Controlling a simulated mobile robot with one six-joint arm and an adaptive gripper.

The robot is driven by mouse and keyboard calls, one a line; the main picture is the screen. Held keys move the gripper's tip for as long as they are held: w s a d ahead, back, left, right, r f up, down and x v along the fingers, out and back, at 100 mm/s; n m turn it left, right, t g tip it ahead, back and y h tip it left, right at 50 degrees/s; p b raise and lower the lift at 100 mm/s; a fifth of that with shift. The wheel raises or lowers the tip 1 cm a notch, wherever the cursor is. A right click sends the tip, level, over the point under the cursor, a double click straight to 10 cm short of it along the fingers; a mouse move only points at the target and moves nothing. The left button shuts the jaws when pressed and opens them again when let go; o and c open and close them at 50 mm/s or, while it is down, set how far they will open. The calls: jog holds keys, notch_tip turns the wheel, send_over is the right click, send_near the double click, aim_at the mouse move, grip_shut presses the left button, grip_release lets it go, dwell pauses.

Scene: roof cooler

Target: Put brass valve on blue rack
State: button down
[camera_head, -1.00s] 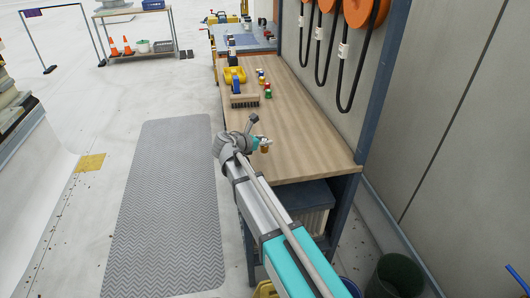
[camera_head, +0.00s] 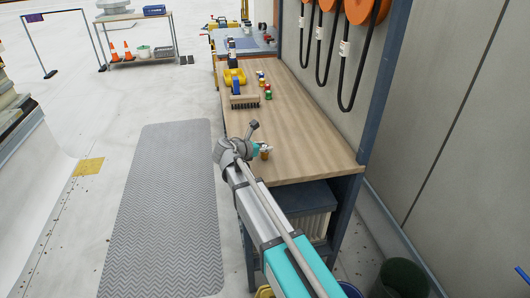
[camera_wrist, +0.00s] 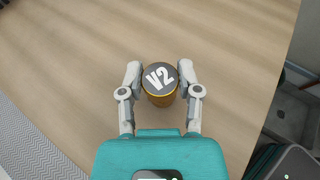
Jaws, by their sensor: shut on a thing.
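A brass-coloured cylinder with a dark cap marked "V2" (camera_wrist: 160,82) stands between my fingers in the wrist view, over the wooden bench top. My gripper (camera_wrist: 160,84) is shut on it, one finger on each side. In the head view the brass piece (camera_head: 264,155) shows small at the near end of the bench, under my gripper (camera_head: 263,149). I cannot tell whether it touches the wood. No blue rack can be made out for certain; a blue-grey surface (camera_head: 262,47) lies at the bench's far end.
The wooden bench (camera_head: 302,130) has a brush (camera_head: 244,101), a yellow tray (camera_head: 234,76) and several small coloured-top pieces (camera_head: 267,93) farther back. Its near half is mostly clear. Hose reels (camera_head: 367,10) hang on the right wall. A grey mat (camera_head: 170,210) lies left.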

jog(key=shift+f, duration=0.3)
jog(key=shift+c, duration=1.5)
grip_release()
jog(key=shift+r, duration=0.15)
jog(key=shift+r, duration=0.1)
jog(key=p+v, duration=0.4)
jog(key=v, duration=0.8)
jog(key=shift+p, duration=0.35)
